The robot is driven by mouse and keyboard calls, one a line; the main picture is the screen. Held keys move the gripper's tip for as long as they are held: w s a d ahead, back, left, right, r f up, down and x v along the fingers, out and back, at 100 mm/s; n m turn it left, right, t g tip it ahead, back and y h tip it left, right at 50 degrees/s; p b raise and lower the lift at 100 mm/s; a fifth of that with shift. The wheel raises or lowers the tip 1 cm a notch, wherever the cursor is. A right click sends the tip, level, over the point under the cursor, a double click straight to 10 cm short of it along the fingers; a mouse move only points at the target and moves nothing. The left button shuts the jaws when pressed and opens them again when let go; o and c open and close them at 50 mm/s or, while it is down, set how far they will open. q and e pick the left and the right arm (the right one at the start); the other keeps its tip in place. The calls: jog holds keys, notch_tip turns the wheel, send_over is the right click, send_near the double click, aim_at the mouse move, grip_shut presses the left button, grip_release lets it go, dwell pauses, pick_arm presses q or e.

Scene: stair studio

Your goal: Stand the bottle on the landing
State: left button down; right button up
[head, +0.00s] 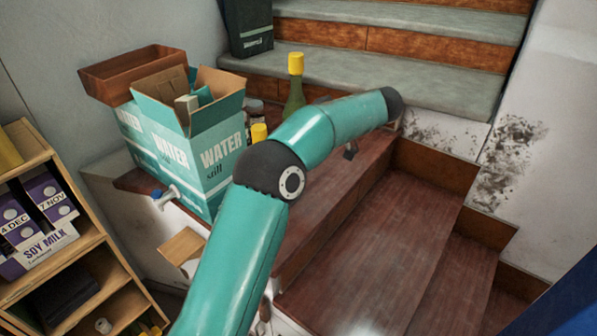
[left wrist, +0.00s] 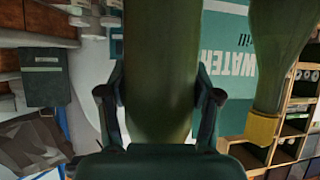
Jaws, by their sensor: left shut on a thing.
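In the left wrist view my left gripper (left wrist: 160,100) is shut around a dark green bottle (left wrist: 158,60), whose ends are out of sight. In the head view a green bottle with a yellow cap (head: 295,85) stands out upright behind my left arm; it seems to be the held one, its lower part hidden. My left gripper is mostly hidden there behind the arm. A second green bottle with a yellow cap (left wrist: 265,120) is beside the held one in the wrist view. A lower yellow cap (head: 258,132) shows in the head view. My right gripper is out of view.
An open WATER carton (head: 170,150) with a brown tray (head: 125,72) beside its top stands left of the bottles. Grey-topped steps (head: 400,80) rise behind. Brown wooden treads (head: 350,260) are bare at front right. A shelf (head: 90,240) with soy milk is at left.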

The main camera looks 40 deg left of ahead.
pick_arm(q)
notch_tip(320, 180, down, 10)
jog(key=shift+f, duration=0.2)
dwell(0.3)
jog(key=shift+f+b, duration=0.15)
jog(key=shift+b, duration=0.25)
jog(key=shift+c, duration=1.1)
grip_release()
jog(key=v, duration=1.2)
jog(key=shift+p, duration=0.3)
jog(key=shift+s, duration=0.1)
